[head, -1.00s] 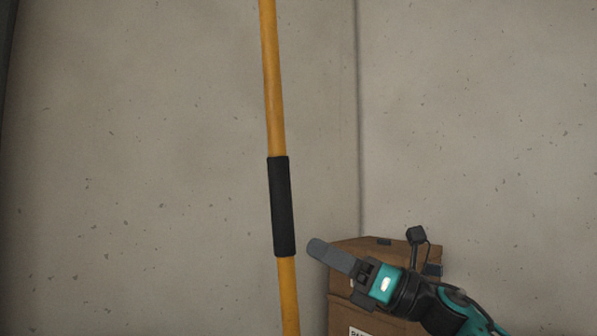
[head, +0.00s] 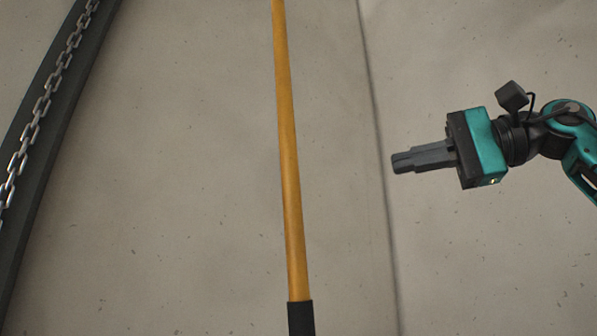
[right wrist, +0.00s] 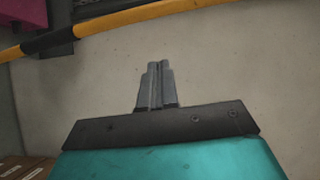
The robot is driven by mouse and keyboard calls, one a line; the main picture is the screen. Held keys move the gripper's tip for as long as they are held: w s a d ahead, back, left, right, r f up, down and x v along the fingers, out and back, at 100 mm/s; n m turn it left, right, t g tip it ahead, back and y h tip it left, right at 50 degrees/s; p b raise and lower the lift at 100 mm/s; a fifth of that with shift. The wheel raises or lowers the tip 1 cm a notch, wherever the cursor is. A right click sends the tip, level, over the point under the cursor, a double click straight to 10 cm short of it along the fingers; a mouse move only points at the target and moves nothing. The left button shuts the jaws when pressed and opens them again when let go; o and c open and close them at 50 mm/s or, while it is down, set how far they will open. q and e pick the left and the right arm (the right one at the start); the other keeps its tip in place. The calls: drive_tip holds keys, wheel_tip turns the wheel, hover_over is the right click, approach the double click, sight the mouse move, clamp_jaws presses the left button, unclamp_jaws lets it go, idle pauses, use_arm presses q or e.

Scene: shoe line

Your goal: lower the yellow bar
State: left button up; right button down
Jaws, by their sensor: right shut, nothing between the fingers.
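The yellow bar (head: 289,180) stands nearly upright in the middle of the head view, with a black grip sleeve (head: 301,318) at the bottom edge. In the right wrist view the bar (right wrist: 135,15) crosses the top, with its black sleeve (right wrist: 48,42) at the left. My right gripper (head: 394,163) is shut and empty, to the right of the bar and apart from it, above the height of the sleeve. Its closed fingers also show in the right wrist view (right wrist: 157,65). The bar's ends are out of the head view. My left gripper is not in view.
A dark curved frame with a metal chain (head: 45,98) runs along the left side. A plain grey wall (head: 190,190) fills the background. A brown box (right wrist: 28,168) shows at the lower left of the right wrist view. The space between gripper and bar looks clear.

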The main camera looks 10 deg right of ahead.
drive_tip(key=s+a+x, duration=0.1)
drive_tip(key=s+x, duration=0.1)
drive_tip(key=x, duration=1)
drive_tip(key=shift+a, duration=0.4)
drive_tip(key=shift+s+r, duration=0.1)
drive_tip(key=shift+r, duration=0.05)
